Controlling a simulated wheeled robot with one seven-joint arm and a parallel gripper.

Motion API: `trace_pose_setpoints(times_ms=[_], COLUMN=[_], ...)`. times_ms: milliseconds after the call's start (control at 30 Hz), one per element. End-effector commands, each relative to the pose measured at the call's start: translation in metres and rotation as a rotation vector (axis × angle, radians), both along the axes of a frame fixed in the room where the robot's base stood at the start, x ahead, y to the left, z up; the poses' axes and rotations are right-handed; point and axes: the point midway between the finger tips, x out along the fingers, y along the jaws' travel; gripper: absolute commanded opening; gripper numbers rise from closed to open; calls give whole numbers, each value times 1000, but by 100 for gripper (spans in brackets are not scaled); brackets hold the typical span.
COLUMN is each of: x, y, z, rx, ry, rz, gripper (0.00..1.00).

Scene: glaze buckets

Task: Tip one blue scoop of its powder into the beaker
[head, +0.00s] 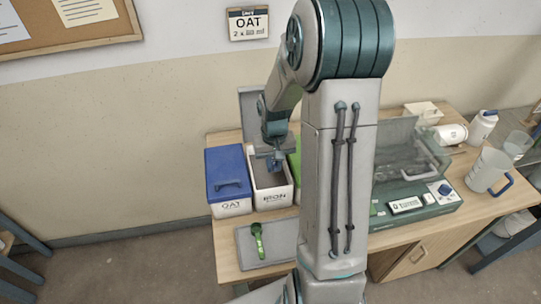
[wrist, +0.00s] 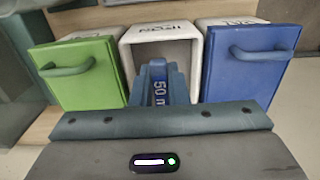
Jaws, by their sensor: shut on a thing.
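My gripper (head: 272,160) is pointing down at the mouth of the open white bin marked IRON (head: 271,198). It is shut on a blue scoop (wrist: 160,90), whose handle reads "50 m" in the wrist view. The scoop's bowl is hidden, so I cannot tell if it holds powder. The open bin (wrist: 128,40) also shows in the wrist view, its lid (head: 250,110) raised behind it. A clear jug-like beaker with a blue handle (head: 486,172) stands at the table's right. A second clear vessel (head: 517,146) stands behind it.
A blue-lidded OAT bin (head: 228,182) and a green-lidded bin (wrist: 75,72) flank the open one. A green scoop (head: 257,240) lies on a grey tray (head: 280,235). A green balance (head: 415,208) with a clear cover stands right of my arm. White containers (head: 482,127) stand behind.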

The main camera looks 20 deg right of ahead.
Motion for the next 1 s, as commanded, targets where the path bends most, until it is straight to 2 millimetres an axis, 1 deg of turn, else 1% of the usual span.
trace_pose_setpoints(times_ms=[200, 333, 467, 1000], x=[-12, -16, -14, 4], y=[-10, -13, -14, -18], z=[15, 16, 10, -22], rx=[24, 36, 38, 37], ry=[131, 176, 184, 182], rz=[-2, -1, -1, 0], gripper=[0, 0, 0, 0])
